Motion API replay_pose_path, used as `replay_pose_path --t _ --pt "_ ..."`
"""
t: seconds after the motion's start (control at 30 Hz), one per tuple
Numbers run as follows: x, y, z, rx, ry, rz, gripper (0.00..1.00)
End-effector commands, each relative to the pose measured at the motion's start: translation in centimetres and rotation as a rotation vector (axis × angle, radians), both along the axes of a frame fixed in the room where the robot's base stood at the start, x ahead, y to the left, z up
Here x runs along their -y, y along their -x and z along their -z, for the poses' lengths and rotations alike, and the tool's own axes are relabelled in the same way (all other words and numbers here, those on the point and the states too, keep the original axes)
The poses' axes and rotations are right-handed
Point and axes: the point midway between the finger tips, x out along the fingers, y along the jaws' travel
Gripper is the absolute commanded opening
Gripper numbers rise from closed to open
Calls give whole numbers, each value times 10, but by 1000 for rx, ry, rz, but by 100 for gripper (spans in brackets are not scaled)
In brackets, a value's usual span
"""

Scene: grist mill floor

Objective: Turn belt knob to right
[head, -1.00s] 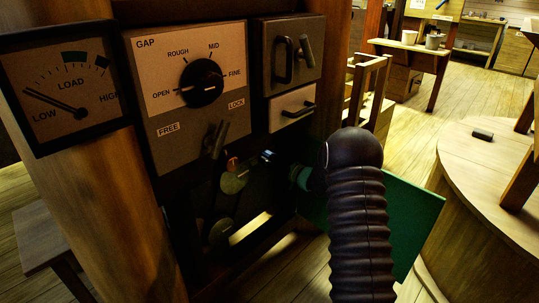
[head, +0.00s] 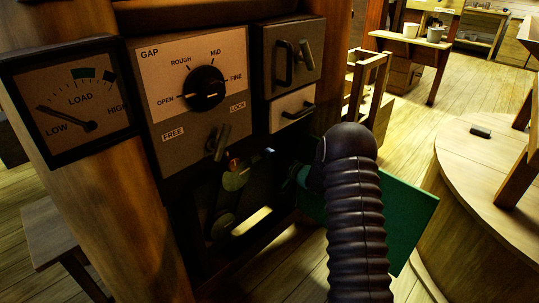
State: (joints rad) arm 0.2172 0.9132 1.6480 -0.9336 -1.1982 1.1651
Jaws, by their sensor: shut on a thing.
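I make out no knob labelled belt. A black round knob (head: 206,88) sits on the GAP panel (head: 170,150), its white pointer line between OPEN and FINE. Below it, a dark lever (head: 219,143) stands tilted between FREE and LOCK. My ribbed dark arm reaches up to the open compartment (head: 205,262) below the panels. My gripper (head: 294,182) is a dark shape at the compartment's right side, mostly hidden by my arm and shadow. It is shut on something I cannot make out. Inside the compartment are a small orange-tipped part (head: 234,163) and a pale disc (head: 235,179).
A green panel (head: 405,222) sticks out right of the compartment, partly behind my arm. A LOAD gauge (head: 70,101) hangs at left, needle near LOW. A round wooden table (head: 480,165) stands at right. Wooden floor shows between (head: 415,140).

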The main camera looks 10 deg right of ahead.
Motion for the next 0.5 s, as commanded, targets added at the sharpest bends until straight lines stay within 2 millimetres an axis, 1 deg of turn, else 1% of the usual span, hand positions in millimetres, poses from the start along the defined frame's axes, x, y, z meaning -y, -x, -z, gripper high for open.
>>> replay_pose_path --t 0.03,0.47,0.5 --pt "2 -2 -3 1 -6 5 12" --pt "3 -2 -3 -2 -11 7 12" --pt "3 -2 -3 -2 -11 7 54"
